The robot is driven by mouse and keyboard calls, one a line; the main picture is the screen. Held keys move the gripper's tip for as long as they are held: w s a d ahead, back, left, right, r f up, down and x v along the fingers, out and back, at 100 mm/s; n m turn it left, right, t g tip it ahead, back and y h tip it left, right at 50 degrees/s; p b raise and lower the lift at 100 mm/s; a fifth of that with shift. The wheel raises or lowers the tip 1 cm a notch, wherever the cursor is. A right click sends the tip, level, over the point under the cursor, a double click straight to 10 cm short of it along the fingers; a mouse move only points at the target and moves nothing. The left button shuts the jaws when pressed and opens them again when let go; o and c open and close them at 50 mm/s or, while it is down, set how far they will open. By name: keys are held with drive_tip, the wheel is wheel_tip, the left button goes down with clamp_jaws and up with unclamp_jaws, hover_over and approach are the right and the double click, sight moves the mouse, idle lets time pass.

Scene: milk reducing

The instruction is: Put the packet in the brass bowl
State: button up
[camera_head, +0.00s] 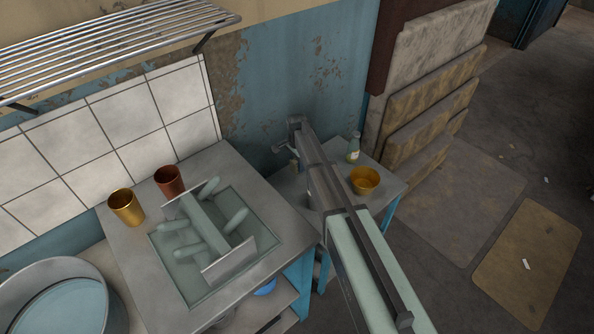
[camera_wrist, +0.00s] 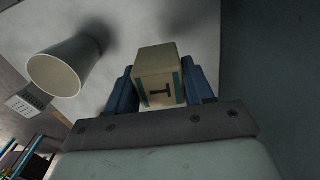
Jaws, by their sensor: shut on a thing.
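The packet (camera_wrist: 160,92) is a small pale box with teal edges and a dark mark on its face. In the wrist view it sits between the two blue fingers of my gripper (camera_wrist: 158,80), which is shut on it. In the head view my gripper (camera_head: 286,150) is by the blue wall, to the left of the brass bowl (camera_head: 365,185). The packet is small and hard to make out there. The brass bowl stands upright on a small grey-topped table and looks empty. It does not show in the wrist view.
A clear bottle (camera_head: 353,150) stands behind the bowl. A brass cup (camera_head: 127,210) and a copper cup (camera_head: 169,182) stand on the counter (camera_head: 130,262) at left, beside a sunken basin with green pieces. A pale cup (camera_wrist: 62,72) shows in the wrist view.

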drive_tip(key=shift+r, duration=0.85)
drive_tip(key=shift+d+r, duration=0.15)
drive_tip(key=shift+d, duration=0.05)
drive_tip(key=w+d+m, duration=0.2)
drive_tip(key=w+d, duration=0.1)
drive_tip(key=d, duration=1.2)
drive_tip(key=n, duration=0.3)
hover_over(363, 186)
drive_tip(key=shift+f, duration=4.65)
drive_tip(key=o, duration=0.8)
drive_tip(key=shift+f, duration=0.1)
